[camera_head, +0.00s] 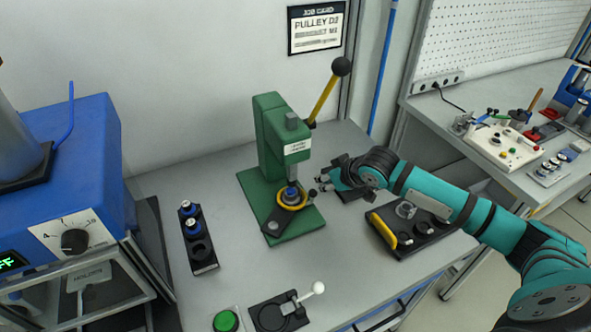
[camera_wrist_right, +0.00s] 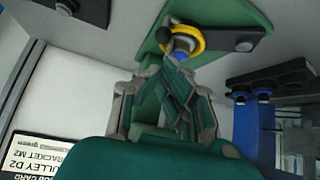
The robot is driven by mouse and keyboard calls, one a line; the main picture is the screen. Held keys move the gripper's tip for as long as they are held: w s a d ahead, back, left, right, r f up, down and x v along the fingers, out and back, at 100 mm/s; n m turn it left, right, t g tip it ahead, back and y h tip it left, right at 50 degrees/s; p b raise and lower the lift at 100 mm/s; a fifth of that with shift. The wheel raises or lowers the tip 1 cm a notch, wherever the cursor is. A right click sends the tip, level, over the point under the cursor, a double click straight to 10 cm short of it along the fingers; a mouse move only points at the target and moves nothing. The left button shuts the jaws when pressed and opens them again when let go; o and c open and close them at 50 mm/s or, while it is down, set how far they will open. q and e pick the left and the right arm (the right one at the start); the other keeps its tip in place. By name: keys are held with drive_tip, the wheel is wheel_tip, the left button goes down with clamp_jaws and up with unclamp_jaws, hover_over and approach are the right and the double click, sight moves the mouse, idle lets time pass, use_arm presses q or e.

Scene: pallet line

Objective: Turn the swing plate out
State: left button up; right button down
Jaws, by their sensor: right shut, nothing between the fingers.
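The green press (camera_head: 272,150) stands on the bench with a yellow ring (camera_head: 292,199) under its ram. The ring sits on a dark swing plate (camera_head: 275,223) on the press base. A small dark knob (camera_head: 312,194) stands at the ring's right side. My right gripper (camera_head: 321,184) is shut and empty just right of the ring, close to the knob; contact cannot be told. In the right wrist view my shut fingers (camera_wrist_right: 180,103) point toward the yellow ring (camera_wrist_right: 187,50) and the dark plate (camera_wrist_right: 228,41). My left gripper is out of view.
A lever with a black ball (camera_head: 341,66) rises behind the press. A black rack (camera_head: 198,240) with blue-topped parts stands left. A tray (camera_head: 413,236) with a yellow part lies below my right arm. A white-knobbed clamp (camera_head: 283,308) and a green button (camera_head: 226,320) are in front.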

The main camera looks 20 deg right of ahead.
drive_tip(key=x, duration=0.2)
drive_tip(key=p+x, duration=0.1)
drive_tip(key=x, duration=0.2)
drive_tip(key=w+x, duration=0.1)
drive_tip(key=x, duration=0.2)
drive_tip(key=shift+w+d+r+p, duration=0.1)
drive_tip(key=shift+d+r+p, duration=0.05)
drive_tip(key=shift+d+p, duration=0.15)
drive_tip(key=shift+w+a+f, duration=0.15)
drive_tip(key=shift+w+f, duration=0.15)
drive_tip(key=shift+f, duration=0.1)
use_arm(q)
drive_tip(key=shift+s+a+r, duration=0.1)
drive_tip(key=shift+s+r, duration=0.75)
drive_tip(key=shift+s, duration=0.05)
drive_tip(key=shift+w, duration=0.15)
use_arm(e)
drive_tip(key=shift+f, duration=0.1)
